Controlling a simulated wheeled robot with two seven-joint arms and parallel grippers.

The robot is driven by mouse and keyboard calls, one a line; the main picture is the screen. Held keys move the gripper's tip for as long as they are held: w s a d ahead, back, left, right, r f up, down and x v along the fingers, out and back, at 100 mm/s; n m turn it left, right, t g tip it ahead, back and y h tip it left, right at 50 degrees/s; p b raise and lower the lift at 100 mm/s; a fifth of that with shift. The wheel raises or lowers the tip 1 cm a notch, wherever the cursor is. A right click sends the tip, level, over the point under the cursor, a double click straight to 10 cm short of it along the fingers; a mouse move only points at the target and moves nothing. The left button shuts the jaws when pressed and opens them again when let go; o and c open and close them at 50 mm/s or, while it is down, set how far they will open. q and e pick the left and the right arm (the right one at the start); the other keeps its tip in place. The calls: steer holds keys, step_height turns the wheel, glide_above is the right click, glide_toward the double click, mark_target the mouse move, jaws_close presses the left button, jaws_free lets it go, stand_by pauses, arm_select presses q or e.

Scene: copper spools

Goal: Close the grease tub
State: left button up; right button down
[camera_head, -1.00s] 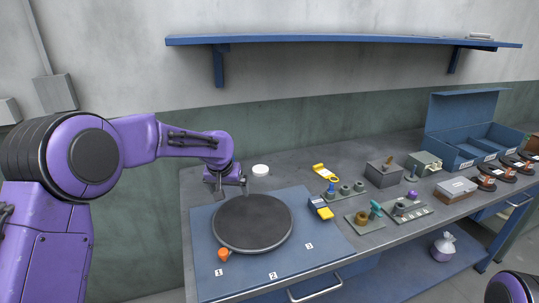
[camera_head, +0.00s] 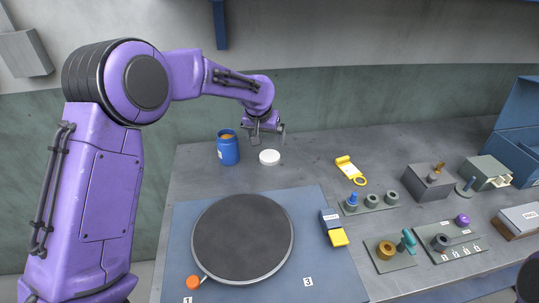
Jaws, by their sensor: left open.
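The grease tub (camera_head: 228,150) is a blue cylinder standing upright at the back left of the bench. Its top is open and shows brownish content. A round white lid (camera_head: 269,157) lies flat on the bench just to the right of the tub, apart from it. My left gripper (camera_head: 268,142) is open and empty. It hangs above and behind the lid, up and to the right of the tub. My right gripper is not in view; only a dark rounded part shows at the lower right edge.
A blue mat with a dark round turntable (camera_head: 242,240) with an orange knob (camera_head: 193,282) lies in front. A blue and yellow device (camera_head: 334,228) lies on the mat's right edge. A yellow tool (camera_head: 350,170), spool holders and boxes fill the right side. Bare bench surrounds the lid.

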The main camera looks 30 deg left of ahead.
arm_select(q)
glide_toward(269, 156)
steer(key=shift+w+f+p, duration=0.3)
steer(key=shift+w+f, duration=0.65)
steer(key=shift+w+a+f, duration=0.1)
steer(key=shift+f, duration=0.2)
steer(key=x, duration=0.1)
steer(key=p+x, duration=0.1)
steer(key=x, duration=0.2)
steer(key=shift+s+f+p, duration=0.3)
steer(key=shift+f, duration=0.15)
steer(key=shift+w+f, duration=0.1)
steer(key=shift+f, duration=0.15)
steer(key=c, duration=1)
